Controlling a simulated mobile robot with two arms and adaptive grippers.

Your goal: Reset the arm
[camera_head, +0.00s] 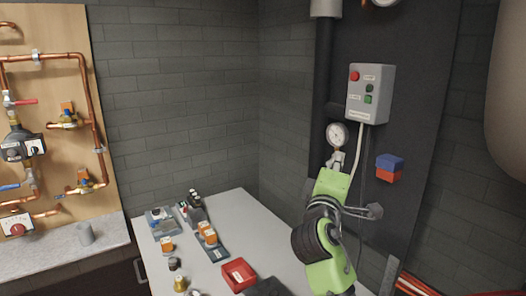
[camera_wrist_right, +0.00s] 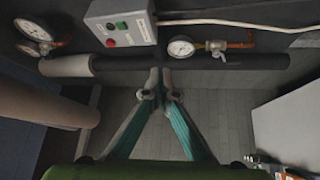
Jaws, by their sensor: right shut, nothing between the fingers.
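My right arm, green with black joints, rises from the lower right in the head view. Its gripper (camera_head: 336,160) points up toward the dark wall panel, just below a round gauge (camera_head: 338,135). In the right wrist view the two fingers of the right gripper (camera_wrist_right: 160,88) meet at their tips, shut with nothing between them. My left gripper is not in view.
A grey control box (camera_head: 370,94) with red and green buttons hangs above the arm. A blue and red block (camera_head: 389,167) is right of it. A wooden board (camera_head: 60,110) carries copper pipes at left.

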